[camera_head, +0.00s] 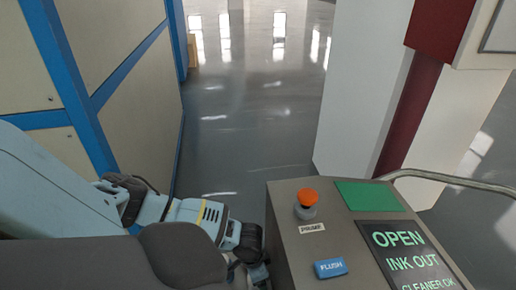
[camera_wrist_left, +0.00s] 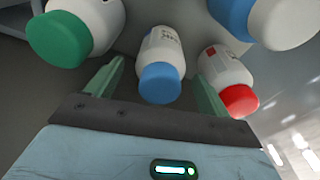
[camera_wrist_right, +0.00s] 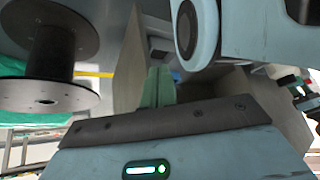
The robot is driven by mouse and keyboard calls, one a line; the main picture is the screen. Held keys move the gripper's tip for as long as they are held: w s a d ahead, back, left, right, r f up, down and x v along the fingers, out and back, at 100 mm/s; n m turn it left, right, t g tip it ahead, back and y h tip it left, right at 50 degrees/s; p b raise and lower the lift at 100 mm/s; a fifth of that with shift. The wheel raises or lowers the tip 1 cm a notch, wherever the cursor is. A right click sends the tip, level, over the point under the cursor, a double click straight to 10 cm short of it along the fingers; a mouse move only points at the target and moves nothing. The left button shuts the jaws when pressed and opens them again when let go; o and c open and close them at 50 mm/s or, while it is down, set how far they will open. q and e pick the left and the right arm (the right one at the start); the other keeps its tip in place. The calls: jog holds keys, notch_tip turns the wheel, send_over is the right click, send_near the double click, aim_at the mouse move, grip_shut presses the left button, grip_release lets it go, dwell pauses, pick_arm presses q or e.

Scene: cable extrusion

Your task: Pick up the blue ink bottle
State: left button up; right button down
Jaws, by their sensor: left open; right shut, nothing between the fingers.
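In the left wrist view, a white bottle with a blue cap (camera_wrist_left: 161,72) shows between the fingers of my left gripper (camera_wrist_left: 158,76). The gripper is open, with one finger on each side of this bottle. I cannot tell if either finger touches it. A second blue-capped bottle (camera_wrist_left: 232,16) is partly in view at the upper right. In the head view, my left arm reaches down beside the console and no bottle shows. In the right wrist view, my right gripper (camera_wrist_right: 158,84) is shut and empty.
A green-capped bottle (camera_wrist_left: 62,38) is left and a red-capped bottle (camera_wrist_left: 230,82) right of the central bottle. A console (camera_head: 332,243) with an orange button (camera_head: 308,198) stands right of my left arm. A black spool (camera_wrist_right: 50,55) shows in the right wrist view.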

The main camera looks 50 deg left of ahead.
pick_arm(q)
jog(key=shift+f, duration=0.1)
pick_arm(e)
jog(key=shift+s, duration=0.15)
pick_arm(q)
jog(key=c, duration=1.5)
pick_arm(e)
jog(key=shift+s+d, duration=0.1)
jog(key=shift+s, duration=0.1)
